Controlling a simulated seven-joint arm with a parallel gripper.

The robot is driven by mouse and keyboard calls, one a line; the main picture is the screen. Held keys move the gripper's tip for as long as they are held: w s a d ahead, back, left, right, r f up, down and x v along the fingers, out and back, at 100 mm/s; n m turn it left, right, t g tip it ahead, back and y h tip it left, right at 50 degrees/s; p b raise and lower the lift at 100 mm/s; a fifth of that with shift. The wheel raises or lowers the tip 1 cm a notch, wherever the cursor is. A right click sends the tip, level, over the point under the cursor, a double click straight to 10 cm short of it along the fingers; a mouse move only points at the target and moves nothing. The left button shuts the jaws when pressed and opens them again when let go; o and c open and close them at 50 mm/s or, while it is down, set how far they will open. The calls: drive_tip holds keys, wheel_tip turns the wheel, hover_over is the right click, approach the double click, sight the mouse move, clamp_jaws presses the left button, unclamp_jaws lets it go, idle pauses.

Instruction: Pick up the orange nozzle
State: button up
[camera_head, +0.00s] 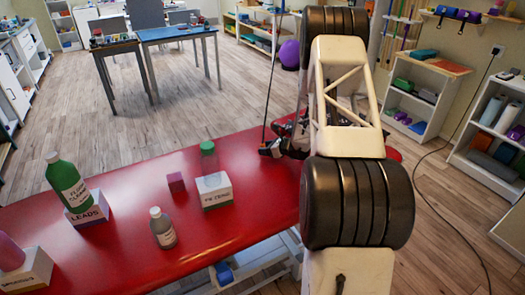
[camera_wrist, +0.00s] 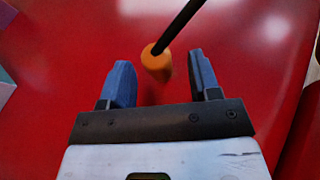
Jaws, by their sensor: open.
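The orange nozzle (camera_wrist: 157,66) shows in the wrist view, at the middle between the fingertips of my gripper (camera_wrist: 160,62). A thin dark rod (camera_wrist: 180,27) runs from the top of the picture down to its top end. My gripper is open, with one blue finger on each side of the nozzle and a gap on both sides. In the head view my gripper (camera_head: 271,149) is low over the red table (camera_head: 250,225), mostly hidden behind my arm. I cannot make out the nozzle there. The rod (camera_head: 270,90) stands up beside the gripper.
The table's front middle is clear.

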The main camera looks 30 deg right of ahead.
drive_tip(key=shift+x, duration=1.9)
drive_tip(key=shift+c, duration=0.3)
drive_tip(key=c, duration=1)
